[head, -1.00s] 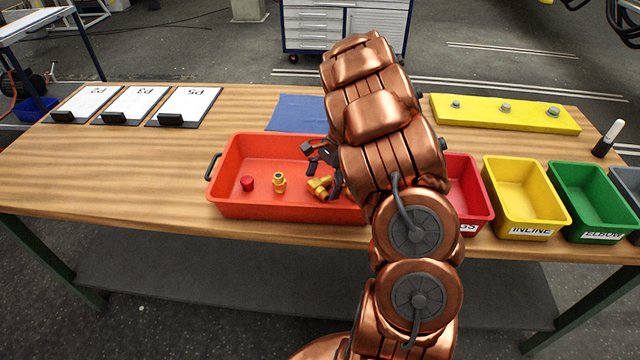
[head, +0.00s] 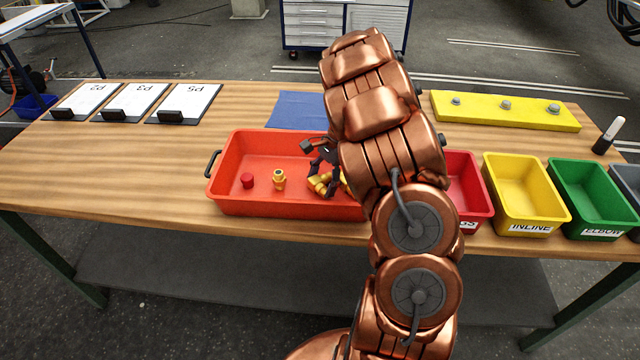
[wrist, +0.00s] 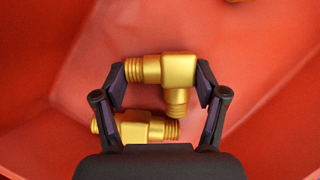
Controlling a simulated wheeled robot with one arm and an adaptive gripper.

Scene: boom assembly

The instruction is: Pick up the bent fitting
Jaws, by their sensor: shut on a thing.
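The bent fitting (wrist: 178,69) is a gold-coloured L-shaped piece with threaded ends. In the wrist view it lies between the fingertips of my gripper (wrist: 162,78), which is shut on it from left and right. One threaded leg points left and the other points down in the picture. A second gold fitting (wrist: 138,129) lies just below it, partly hidden by my gripper, so its full shape is unclear. In the head view my gripper (head: 324,171) reaches down into the orange-red tray (head: 225,200), at gold fittings (head: 319,184) that my arm partly covers.
Red (head: 470,212), yellow (head: 537,213) and green (head: 590,215) bins stand to the right.

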